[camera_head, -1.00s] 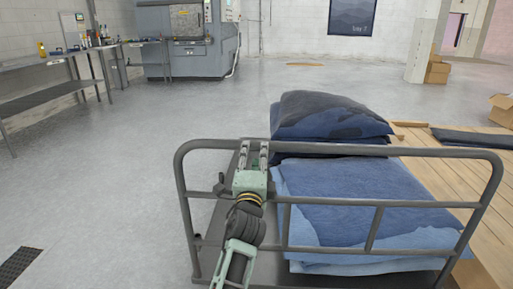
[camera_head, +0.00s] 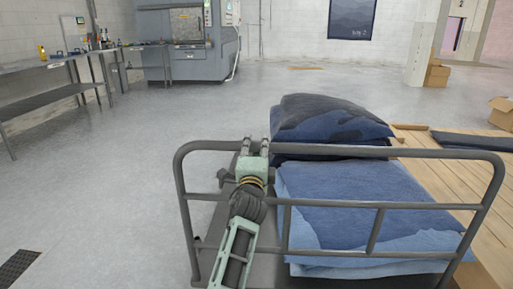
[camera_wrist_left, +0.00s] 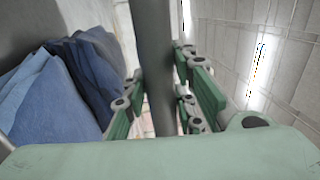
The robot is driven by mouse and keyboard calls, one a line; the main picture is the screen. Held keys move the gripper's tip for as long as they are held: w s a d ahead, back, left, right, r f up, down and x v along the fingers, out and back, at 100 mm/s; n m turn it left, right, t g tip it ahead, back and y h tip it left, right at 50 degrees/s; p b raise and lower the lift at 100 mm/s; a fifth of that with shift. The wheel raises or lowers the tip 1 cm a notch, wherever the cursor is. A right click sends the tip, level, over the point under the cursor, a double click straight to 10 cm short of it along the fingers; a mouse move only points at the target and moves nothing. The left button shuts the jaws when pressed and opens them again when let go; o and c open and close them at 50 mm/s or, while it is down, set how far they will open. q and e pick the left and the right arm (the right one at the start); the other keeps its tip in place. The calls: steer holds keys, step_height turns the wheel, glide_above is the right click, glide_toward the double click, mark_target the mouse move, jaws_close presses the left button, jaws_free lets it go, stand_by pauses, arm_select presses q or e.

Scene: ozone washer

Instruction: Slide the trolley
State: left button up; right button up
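The grey trolley has a tubular handle frame (camera_head: 375,230) across the front of the head view, with blue folded fabric (camera_head: 365,195) and a darker blue stack (camera_head: 325,125) behind it. My left gripper (camera_head: 255,142) is at the left part of the handle's top rail. In the left wrist view, the rail (camera_wrist_left: 156,60) passes between the two fingers of the left gripper (camera_wrist_left: 160,95). The fingers are open, with narrow gaps beside the rail. Contact with the rail cannot be made out. My right gripper is not in view.
A wooden pallet-like platform (camera_head: 440,175) adjoins the trolley on the right. A workbench (camera_head: 55,95) stands at the left wall and a grey machine (camera_head: 185,45) at the back. Cardboard boxes (camera_head: 437,75) are at the back right. The floor left and behind is clear.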

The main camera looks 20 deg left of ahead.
arm_select(q)
jaws_close()
steer(key=shift+f, duration=0.1)
